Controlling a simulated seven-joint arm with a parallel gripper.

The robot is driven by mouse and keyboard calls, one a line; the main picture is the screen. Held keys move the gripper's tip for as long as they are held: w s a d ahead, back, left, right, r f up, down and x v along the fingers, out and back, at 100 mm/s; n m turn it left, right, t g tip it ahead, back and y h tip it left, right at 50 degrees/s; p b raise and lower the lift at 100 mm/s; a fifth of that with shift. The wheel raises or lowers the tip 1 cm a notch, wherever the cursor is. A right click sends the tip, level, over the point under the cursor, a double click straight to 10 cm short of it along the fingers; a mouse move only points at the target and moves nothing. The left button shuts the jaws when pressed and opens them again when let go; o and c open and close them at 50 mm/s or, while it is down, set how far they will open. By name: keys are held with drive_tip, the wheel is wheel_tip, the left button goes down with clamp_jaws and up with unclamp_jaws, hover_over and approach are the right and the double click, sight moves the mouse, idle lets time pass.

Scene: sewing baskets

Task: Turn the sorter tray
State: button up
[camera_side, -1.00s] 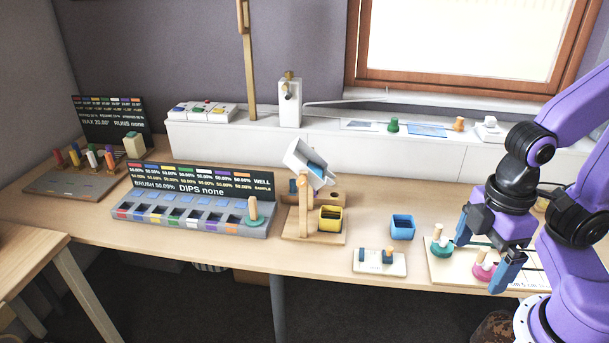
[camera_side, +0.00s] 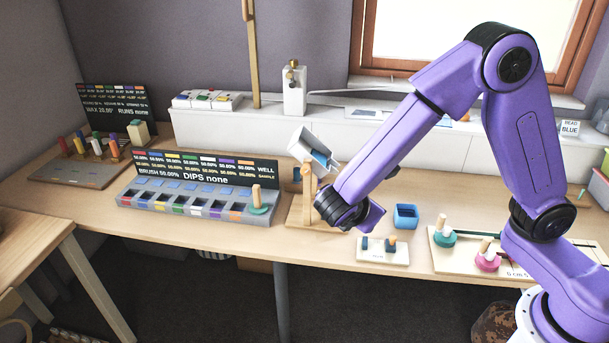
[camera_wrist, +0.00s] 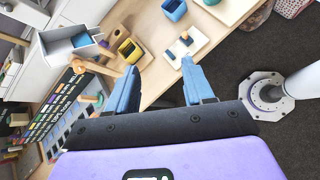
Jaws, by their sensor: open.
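A white tilted tray (camera_side: 306,148) with a blue piece (camera_side: 321,157) in it sits atop a wooden stand (camera_side: 309,183), and I take it for the sorter tray. In the wrist view the tray (camera_wrist: 62,48) is at the upper left, left of my fingers and apart from them. My gripper (camera_wrist: 160,66) is open and empty, its two blue fingers spread. In the side view my wrist covers the right part of the stand and hides the fingers.
A yellow cup (camera_wrist: 130,51) stands beside the stand, and a blue cup (camera_side: 405,216) is to its right. A small white block holder (camera_side: 384,250) lies near the front edge. A grey paint rack (camera_side: 190,202) with a dark sign is at the left. A pegboard (camera_side: 470,252) is at the right.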

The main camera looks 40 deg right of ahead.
drive_tip(key=w+a+f+n+t+h, duration=0.3)
drive_tip(key=w+a, duration=0.1)
drive_tip(key=w, duration=0.3)
drive_tip(key=n+t, duration=0.5)
approach(305, 172)
drive_tip(key=x, duration=0.9)
clamp_jaws()
